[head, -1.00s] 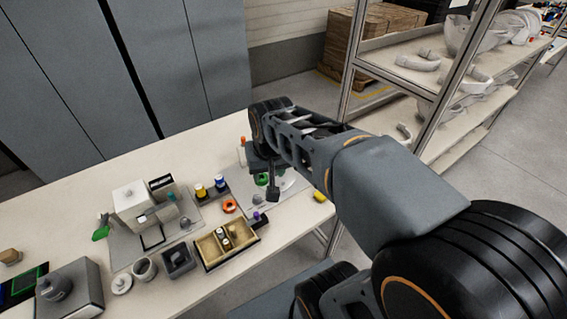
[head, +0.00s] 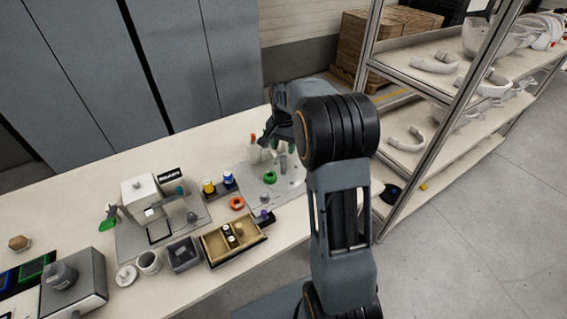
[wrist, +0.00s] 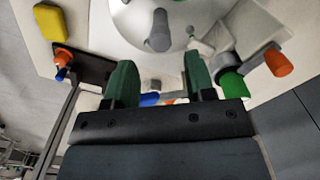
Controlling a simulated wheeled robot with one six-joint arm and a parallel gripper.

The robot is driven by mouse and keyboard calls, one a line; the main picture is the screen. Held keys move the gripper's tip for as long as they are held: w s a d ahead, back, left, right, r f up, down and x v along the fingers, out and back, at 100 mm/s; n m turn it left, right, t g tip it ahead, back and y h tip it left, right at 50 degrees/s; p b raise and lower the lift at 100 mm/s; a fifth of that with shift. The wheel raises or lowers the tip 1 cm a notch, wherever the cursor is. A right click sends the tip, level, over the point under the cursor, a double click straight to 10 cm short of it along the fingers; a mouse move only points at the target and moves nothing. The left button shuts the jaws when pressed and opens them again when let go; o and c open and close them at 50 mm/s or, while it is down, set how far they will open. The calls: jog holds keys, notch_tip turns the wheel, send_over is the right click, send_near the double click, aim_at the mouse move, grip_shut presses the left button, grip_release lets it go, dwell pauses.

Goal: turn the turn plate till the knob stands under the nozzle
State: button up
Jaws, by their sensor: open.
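The turn plate (wrist: 185,12) is a pale round disc at the top of the wrist view. A grey upright knob (wrist: 158,32) stands on it. In the head view the plate (head: 291,184) lies on a grey base at the table's right end, partly behind my arm. My gripper (wrist: 160,82) is open, its two green fingers apart, with the knob beyond them and no contact visible. In the head view my gripper (head: 266,143) is over the plate's far side. A grey cylinder with a green end (wrist: 230,82) is right of the fingers; I cannot tell whether it is the nozzle.
An orange-ended piece (wrist: 276,62) is beside the green-ended cylinder. A yellow block (wrist: 48,22) lies at the upper left. In the head view a wooden tray (head: 207,246), an orange ring (head: 237,203) and a white machine (head: 140,192) stand left of the plate.

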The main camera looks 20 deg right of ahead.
aim_at(284, 157)
notch_tip(284, 157, down, 8)
jog(key=shift+r, duration=0.1)
dwell(0.4)
grip_shut()
dwell(0.3)
